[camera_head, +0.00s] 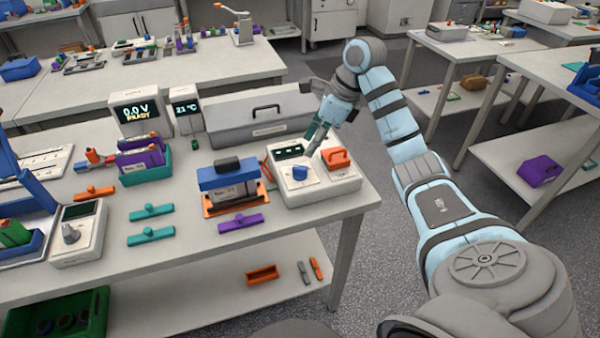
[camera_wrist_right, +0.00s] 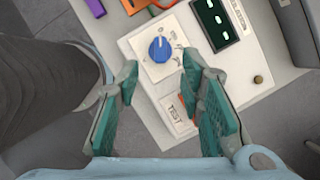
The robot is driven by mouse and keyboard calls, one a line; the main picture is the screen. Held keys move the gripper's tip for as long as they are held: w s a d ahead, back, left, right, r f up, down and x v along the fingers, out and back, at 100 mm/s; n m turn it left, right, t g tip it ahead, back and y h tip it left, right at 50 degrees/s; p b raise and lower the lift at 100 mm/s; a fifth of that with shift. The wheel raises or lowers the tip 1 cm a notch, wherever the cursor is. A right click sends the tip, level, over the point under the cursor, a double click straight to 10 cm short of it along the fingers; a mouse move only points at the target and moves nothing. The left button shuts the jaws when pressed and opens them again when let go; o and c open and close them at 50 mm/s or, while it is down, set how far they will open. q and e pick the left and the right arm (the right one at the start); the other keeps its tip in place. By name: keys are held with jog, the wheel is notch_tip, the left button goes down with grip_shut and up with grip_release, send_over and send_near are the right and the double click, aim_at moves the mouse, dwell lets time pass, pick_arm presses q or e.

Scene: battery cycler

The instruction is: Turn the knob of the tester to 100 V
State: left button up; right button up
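The tester (camera_head: 335,190) is a white box at the right end of the near table, with a dark display (camera_head: 289,152) and an orange part on its right. Its blue knob (camera_head: 300,173) sits on a white dial plate. In the right wrist view the blue knob (camera_wrist_right: 160,50) has a white pointer mark, and the dial's markings are too small to read. My right gripper (camera_head: 313,148) is over the tester. In the wrist view its teal fingers (camera_wrist_right: 160,63) are apart, with the knob showing between the fingertips and nothing held. My left gripper is not in view.
A blue-topped fixture (camera_head: 228,175) stands left of the tester, and a grey case (camera_head: 250,118) lies behind it. Another device with a grey knob (camera_head: 72,233) is at the left. Teal and purple bars lie in front. The table's right edge is close to the tester.

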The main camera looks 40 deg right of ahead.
aim_at(299, 167)
jog(key=x, duration=0.8)
jog(key=shift+w+f+p, duration=0.15)
jog(key=shift+f+p, duration=0.2)
jog(key=shift+f, duration=0.05)
jog(key=shift+a, duration=0.1)
jog(key=shift+c, duration=0.4)
grip_shut()
